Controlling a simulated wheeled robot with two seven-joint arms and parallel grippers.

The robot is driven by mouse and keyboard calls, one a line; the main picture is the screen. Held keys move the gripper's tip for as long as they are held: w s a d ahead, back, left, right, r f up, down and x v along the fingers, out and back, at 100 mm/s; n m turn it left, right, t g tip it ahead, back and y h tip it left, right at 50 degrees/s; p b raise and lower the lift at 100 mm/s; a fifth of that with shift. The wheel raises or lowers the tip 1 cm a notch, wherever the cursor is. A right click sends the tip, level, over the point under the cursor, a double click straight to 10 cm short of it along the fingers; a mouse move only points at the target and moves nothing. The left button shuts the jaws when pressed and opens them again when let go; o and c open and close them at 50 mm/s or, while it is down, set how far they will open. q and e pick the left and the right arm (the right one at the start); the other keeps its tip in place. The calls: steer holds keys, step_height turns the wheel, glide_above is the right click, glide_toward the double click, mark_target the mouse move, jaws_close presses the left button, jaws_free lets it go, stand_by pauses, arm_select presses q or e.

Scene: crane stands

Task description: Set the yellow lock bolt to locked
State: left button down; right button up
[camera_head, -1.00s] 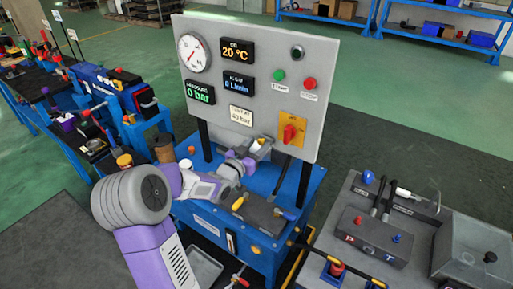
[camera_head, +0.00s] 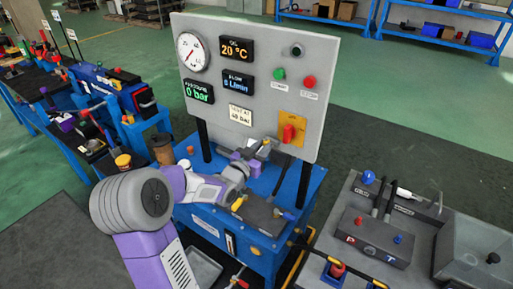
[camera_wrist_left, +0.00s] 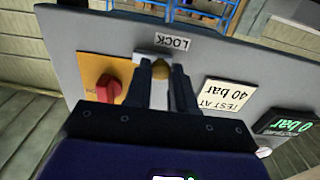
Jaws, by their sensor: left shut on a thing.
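The yellow lock bolt (camera_wrist_left: 161,69) shows as a small rounded yellow knob in the left wrist view, below a label reading LOCK (camera_wrist_left: 172,43), which appears upside down. A pale bracket lies around it. My left gripper (camera_wrist_left: 162,82) has its two dark fingers on either side of the knob and is shut on it. In the head view my left gripper (camera_head: 263,150) is at the lower edge of the grey panel (camera_head: 215,128). There the bolt is largely hidden by the fingers. My right gripper is not in view.
A red rotary switch (camera_head: 288,133) on a yellow plate is close to the right of my gripper. A TEST AT 40 bar sign (camera_head: 241,115) is just above. A grey-topped bench (camera_head: 330,215) stands at right.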

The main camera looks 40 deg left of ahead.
arm_select(q)
steer(key=d, duration=0.2)
steer(key=shift+w+d+b, duration=0.15)
steer(key=shift+d+b, duration=0.25)
steer(key=c, duration=0.9)
jaws_free()
steer(key=shift+d, duration=0.1)
steer(key=shift+c, duration=0.2)
steer(key=shift+s, duration=0.25)
steer(key=p, duration=0.2)
glide_toward(277, 144)
steer(key=shift+s+r, duration=0.1)
steer(key=shift+s, duration=0.9)
